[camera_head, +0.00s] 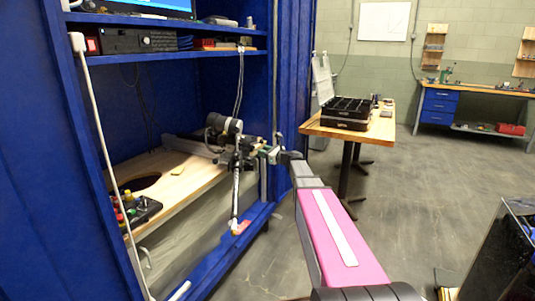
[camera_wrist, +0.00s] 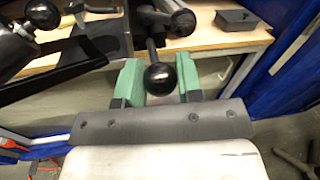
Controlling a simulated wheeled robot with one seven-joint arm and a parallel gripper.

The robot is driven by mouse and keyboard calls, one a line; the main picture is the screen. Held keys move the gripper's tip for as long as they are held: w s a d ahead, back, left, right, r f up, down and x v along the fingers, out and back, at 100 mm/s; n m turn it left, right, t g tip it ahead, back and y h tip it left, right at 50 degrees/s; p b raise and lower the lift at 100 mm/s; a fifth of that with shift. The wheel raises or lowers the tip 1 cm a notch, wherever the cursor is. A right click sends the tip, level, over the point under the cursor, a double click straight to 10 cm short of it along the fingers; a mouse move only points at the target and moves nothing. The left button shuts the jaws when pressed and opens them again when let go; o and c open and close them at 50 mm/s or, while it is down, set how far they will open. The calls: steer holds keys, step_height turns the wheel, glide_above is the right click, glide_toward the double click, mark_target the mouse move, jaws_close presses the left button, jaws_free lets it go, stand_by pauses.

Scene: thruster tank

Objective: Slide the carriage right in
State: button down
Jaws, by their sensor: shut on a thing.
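The carriage (camera_head: 226,127) shows in the head view as a dark and grey assembly with a cylinder on top, at the open front of the blue cabinet. My gripper (camera_head: 271,153) reaches it from the right. In the wrist view my gripper (camera_wrist: 160,75) has green finger pads on either side of a black ball knob (camera_wrist: 161,79) and is shut on it. The knob sits at the end of a dark rod that runs up to the carriage's black parts (camera_wrist: 95,45). The fingers partly hide the knob in the head view.
A wooden shelf (camera_head: 195,178) with a dark round hole lies inside the blue cabinet (camera_head: 292,75). A control box with buttons (camera_head: 140,211) sits at its front left. A hanging cable or hose (camera_head: 235,195) drops below the carriage. A table (camera_head: 318,128) with a black tray stands behind my arm.

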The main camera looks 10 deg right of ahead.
mark_target(250, 151)
steer(key=a+x, duration=0.1)
steer(key=x, duration=0.5)
steer(key=s+x, duration=0.1)
steer(key=x, duration=0.5)
steer(key=s+a+x, duration=0.1)
steer(key=x, duration=0.5)
steer(key=shift+a, duration=0.5)
steer(key=c, duration=0.8)
jaws_free()
steer(key=shift+a, duration=0.15)
steer(key=v, duration=1.1)
